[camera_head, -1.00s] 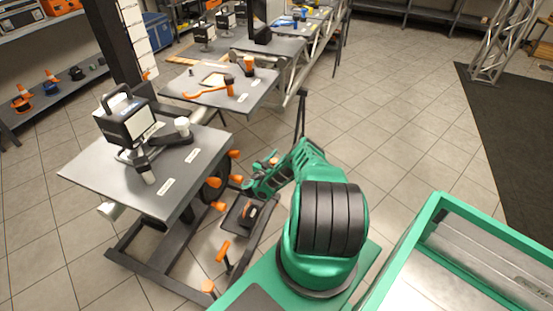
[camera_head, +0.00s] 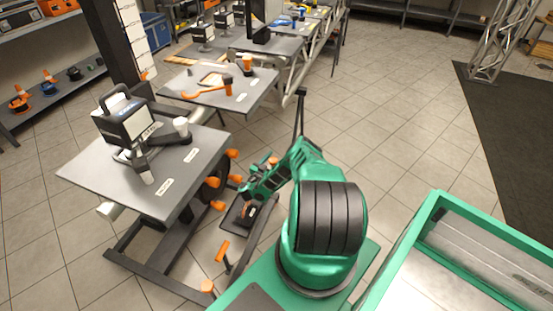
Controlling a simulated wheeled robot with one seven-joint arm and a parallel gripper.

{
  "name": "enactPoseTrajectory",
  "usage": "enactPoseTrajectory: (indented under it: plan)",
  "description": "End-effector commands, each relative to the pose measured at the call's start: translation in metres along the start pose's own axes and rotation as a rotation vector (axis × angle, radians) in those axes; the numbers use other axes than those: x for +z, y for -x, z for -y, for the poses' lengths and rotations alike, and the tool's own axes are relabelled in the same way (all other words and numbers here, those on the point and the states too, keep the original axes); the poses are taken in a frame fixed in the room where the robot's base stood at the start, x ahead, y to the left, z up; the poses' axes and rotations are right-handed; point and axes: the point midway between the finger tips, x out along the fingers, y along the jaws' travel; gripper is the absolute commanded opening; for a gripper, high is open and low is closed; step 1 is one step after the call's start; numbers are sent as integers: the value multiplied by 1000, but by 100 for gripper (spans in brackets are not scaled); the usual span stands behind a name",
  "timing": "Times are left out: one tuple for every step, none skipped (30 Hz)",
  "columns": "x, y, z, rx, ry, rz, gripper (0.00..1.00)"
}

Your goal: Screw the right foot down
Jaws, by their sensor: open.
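A dark-framed stand carries a grey table top (camera_head: 85,172). Orange-handled parts line its right side, and two orange-topped screw pieces sit low at the front: one upright (camera_head: 222,250) and one at the base corner (camera_head: 207,286). Which of them is the right foot I cannot tell. My green arm reaches left to the stand's right side. My gripper (camera_head: 246,201) is small in the picture, open, and over or beside a dark tray (camera_head: 231,222) with an orange item. Its fingers partly blend with the items there, and I cannot tell whether they touch anything.
A second table (camera_head: 180,85) with an orange tool stands behind. A green-edged cart (camera_head: 408,235) is at lower right. Tiled floor is free at centre right.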

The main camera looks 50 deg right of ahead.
Motion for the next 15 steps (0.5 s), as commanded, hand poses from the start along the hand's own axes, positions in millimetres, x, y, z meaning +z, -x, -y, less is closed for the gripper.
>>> enactPoseTrajectory:
  plan:
    - [0, 10, 1, -5, 2, 2, 55]
    - [1, 16, 1, -4, 1, 2, 55]
    - [1, 24, 1, -4, 1, 2, 55]
    - [1, 30, 0, -4, 2, 3, 55]
    - [1, 35, 0, -3, 2, 2, 55]
    - [1, 43, 0, -3, 2, 2, 55]
    - [2, 49, 0, -3, 2, 2, 55]
    - [2, 54, 0, -3, 2, 2, 55]
    - [2, 60, -1, -2, 2, 2, 55]
    - [2, 65, -1, -2, 2, 2, 55]
    - [2, 69, -1, -1, 2, 2, 55]
    - [2, 73, -2, 0, 2, 1, 55]
    - [2, 77, -1, 0, 3, 1, 55]
    - [2, 80, -1, -1, 3, 2, 55]
    - [2, 83, -2, 0, 3, 2, 55]
